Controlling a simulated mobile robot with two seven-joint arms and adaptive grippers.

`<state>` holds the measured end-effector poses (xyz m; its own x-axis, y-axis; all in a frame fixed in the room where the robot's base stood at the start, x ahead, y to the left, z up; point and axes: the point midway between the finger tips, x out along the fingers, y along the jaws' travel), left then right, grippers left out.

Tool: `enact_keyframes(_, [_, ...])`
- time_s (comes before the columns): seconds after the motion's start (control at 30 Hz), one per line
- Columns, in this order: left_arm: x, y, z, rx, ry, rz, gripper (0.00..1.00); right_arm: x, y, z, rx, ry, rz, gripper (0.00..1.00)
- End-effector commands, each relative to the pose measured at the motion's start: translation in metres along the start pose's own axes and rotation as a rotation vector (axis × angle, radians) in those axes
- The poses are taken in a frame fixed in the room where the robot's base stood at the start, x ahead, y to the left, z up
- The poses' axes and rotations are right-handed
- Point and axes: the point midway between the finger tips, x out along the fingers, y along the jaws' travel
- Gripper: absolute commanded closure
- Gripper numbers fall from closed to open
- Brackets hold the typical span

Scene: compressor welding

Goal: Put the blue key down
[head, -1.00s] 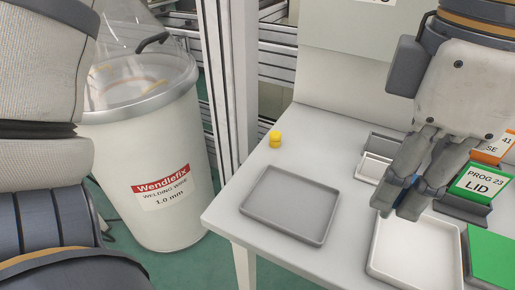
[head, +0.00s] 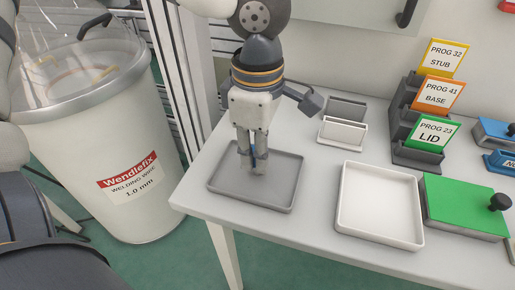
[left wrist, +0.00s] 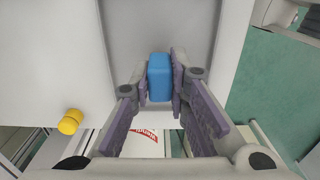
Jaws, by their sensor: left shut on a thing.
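My left gripper (head: 254,170) points down over the grey tray (head: 283,186) at the left end of the table. It is shut on the blue key (left wrist: 160,77), which shows as a blue block between the finger pads in the left wrist view. In the head view only a sliver of blue shows between the fingers. The grey tray also fills the upper middle of the left wrist view (left wrist: 185,25). The key is within the tray's outline; I cannot tell whether it touches the tray floor. My right gripper is not in view.
A white tray (head: 380,204) and a green box (head: 462,207) with a black knob stand to the right. Label holders, including the green LID card (head: 432,133), stand behind. A yellow cap (left wrist: 69,121) is near the grey tray. A welding wire drum (head: 95,150) stands left.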

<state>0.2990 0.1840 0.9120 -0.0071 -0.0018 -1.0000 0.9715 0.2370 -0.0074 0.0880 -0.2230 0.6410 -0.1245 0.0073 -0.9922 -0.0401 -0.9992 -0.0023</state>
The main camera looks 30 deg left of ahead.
Motion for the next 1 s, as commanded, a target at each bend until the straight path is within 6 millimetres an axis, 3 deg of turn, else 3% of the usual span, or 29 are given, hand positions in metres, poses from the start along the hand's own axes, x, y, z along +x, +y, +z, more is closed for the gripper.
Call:
enact_keyframes(0.27, [0.002,0.000,0.000,-0.001,0.000,0.001,1.00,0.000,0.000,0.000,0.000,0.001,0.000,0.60])
enact_keyframes(0.3, [0.002,0.000,0.000,-0.002,0.000,0.001,0.78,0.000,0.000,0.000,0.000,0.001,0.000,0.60])
enact_keyframes(0.37, [0.002,0.000,0.000,-0.002,0.000,0.001,0.64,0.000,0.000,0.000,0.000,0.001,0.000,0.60])
enact_keyframes(0.67, [0.001,0.000,0.000,-0.001,0.000,0.002,0.64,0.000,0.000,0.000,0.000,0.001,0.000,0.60])
enact_keyframes(0.77, [-0.011,0.001,0.001,-0.003,-0.001,0.005,0.64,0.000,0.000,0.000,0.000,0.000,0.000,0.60])
enact_keyframes(1.0, [-0.077,0.001,0.001,-0.003,-0.003,0.007,0.64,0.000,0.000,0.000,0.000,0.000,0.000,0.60])
